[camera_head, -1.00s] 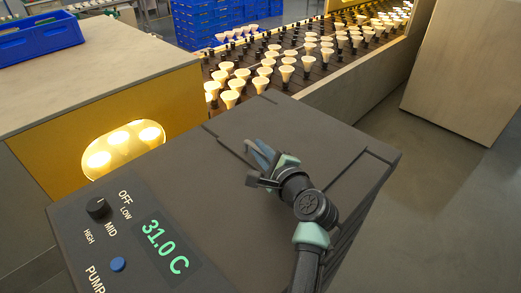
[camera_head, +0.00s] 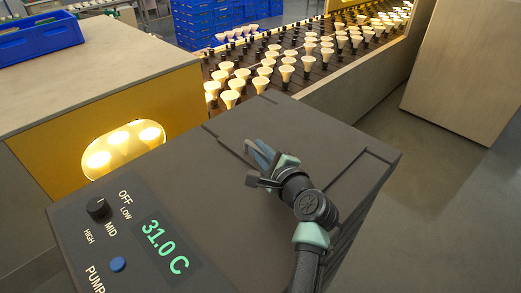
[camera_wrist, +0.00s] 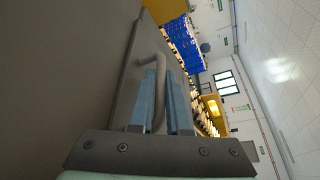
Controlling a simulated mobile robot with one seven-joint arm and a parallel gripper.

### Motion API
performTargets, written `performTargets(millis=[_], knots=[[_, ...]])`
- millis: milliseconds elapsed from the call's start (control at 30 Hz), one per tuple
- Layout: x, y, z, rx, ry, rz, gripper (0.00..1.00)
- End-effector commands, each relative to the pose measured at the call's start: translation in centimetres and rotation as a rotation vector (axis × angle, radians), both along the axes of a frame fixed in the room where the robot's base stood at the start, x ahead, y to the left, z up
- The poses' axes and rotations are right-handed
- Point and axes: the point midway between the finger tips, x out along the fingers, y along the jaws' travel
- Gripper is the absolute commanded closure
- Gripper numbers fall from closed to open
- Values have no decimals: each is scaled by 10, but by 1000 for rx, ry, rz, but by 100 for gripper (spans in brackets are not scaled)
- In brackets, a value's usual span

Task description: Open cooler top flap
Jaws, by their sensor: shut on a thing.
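The cooler (camera_head: 215,210) is a dark grey box with a top flap (camera_head: 290,130) outlined by seams on its upper face. The flap looks flat and closed in the head view. My gripper (camera_head: 259,154) is over the flap's near left edge. In the wrist view my gripper (camera_wrist: 160,100) has its blue-grey fingers shut on a thin grey bar handle (camera_wrist: 165,58). The handle stands out from the grey flap surface (camera_wrist: 128,85). The fingers partly hide the handle in the head view.
The cooler's front panel has a knob (camera_head: 98,208), a blue pump button (camera_head: 118,264) and a 31.0 C display (camera_head: 165,247). A yellow-sided bench (camera_head: 110,90) stands at left. A conveyor with several lit bulbs (camera_head: 300,60) runs behind. Floor (camera_head: 440,200) is clear at right.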

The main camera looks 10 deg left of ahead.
Motion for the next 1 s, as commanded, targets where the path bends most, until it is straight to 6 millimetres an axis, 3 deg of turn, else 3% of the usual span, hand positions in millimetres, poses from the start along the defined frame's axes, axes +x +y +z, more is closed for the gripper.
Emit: performTargets(millis=[467,1000], knots=[[1,-1,8,11,17,-1,100],[16,-10,83,168,249,-1,100]])
